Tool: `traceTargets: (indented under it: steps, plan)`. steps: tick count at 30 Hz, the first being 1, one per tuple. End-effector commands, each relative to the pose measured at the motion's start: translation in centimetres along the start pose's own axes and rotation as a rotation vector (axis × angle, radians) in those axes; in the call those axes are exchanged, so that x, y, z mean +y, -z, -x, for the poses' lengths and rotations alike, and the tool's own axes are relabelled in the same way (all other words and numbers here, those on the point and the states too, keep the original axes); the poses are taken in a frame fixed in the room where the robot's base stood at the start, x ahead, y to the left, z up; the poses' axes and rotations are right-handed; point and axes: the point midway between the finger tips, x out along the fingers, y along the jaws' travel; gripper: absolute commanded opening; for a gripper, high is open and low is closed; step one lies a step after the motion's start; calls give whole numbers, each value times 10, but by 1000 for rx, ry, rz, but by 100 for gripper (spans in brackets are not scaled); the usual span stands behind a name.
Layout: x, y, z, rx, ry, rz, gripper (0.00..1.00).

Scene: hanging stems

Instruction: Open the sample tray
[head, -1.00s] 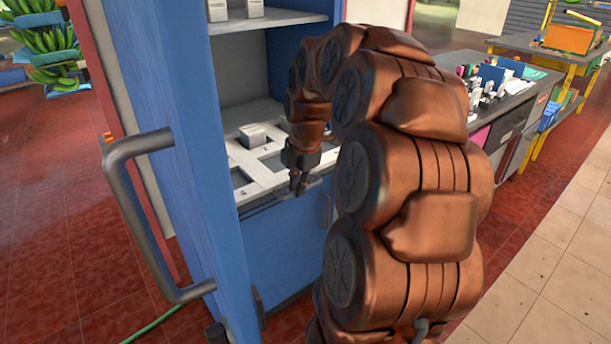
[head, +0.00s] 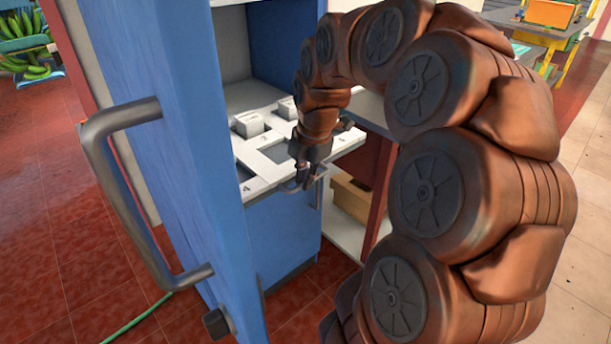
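The sample tray (head: 258,179) is a flat white panel with numbered, squarish recesses. It lies level in the blue cabinet, and its front edge juts out over the lower blue front. A small white block (head: 248,124) sits on it, and another is partly hidden behind my arm. My gripper (head: 302,183) points down at the tray's front edge, at a thin grey handle (head: 289,187). The fingers are small and dark against the handle, so I cannot tell whether they are closed on it. My wrist hides part of the tray.
The blue cabinet door (head: 170,130) with a big grey handle (head: 108,185) stands open at the left. To the right is an open shelf with a brown box (head: 351,197). A green hose (head: 135,325) lies on the red tiled floor.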

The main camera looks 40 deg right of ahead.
Motion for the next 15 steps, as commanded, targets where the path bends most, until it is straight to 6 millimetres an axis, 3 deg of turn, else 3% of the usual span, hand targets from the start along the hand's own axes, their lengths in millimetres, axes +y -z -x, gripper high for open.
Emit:
traceTargets:
  steps: [7, 15]
  plan:
    - [0, 0, 0, 0, 0, -1, 37]
    - [0, 0, 0, 0, 0, -1, 37]
